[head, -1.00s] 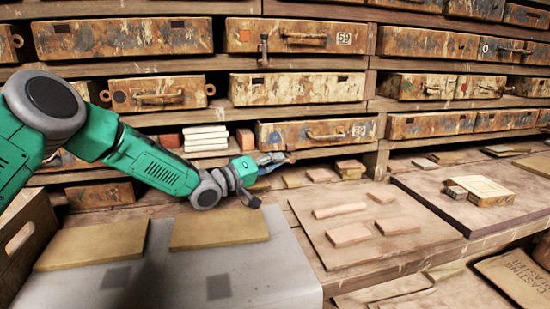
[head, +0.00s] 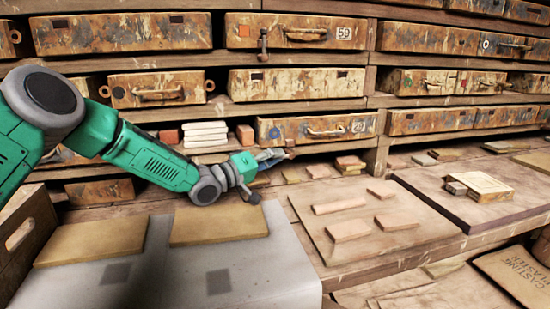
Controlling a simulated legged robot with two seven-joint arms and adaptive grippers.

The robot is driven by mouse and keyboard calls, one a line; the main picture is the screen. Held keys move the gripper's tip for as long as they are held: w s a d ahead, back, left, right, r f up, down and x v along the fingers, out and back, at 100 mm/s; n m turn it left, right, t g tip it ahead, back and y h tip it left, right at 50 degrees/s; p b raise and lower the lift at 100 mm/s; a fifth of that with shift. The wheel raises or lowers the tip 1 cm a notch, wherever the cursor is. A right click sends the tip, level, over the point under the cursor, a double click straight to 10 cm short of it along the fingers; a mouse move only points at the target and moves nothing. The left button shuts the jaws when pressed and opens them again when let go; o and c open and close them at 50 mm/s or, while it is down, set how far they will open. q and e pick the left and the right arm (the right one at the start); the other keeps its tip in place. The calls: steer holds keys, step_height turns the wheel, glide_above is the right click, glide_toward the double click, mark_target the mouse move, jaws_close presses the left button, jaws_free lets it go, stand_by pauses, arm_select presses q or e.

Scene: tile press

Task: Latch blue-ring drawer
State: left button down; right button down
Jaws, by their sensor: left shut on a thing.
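The blue-ring drawer (head: 350,127) is a rusty, paint-worn drawer in the middle of the rack. A small blue ring mark (head: 275,132) is on the left of its front, with a bar handle and a number tag to the right. My left gripper (head: 279,156) is in front of the drawer's lower left edge, below the ring mark. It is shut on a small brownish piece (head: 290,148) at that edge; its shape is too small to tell. The drawer looks pushed in or nearly so; I cannot tell exactly. My right gripper is not in view.
Other rusty drawers (head: 295,84) fill the shelves around. White stacked tiles (head: 206,134) and a reddish block (head: 245,134) sit left of the drawer. Below are a grey slab with two tan boards (head: 218,226) and a wooden board with several tiles (head: 349,231). A wooden crate stands at left.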

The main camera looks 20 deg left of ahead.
arm_select(q)
steer(key=c, duration=1.6)
jaws_free()
steer(key=shift+d+f, duration=0.2)
steer(key=shift+f, duration=0.1)
steer(key=shift+c, duration=0.2)
steer(key=shift+r, duration=0.1)
steer(key=shift+v, duration=5.9)
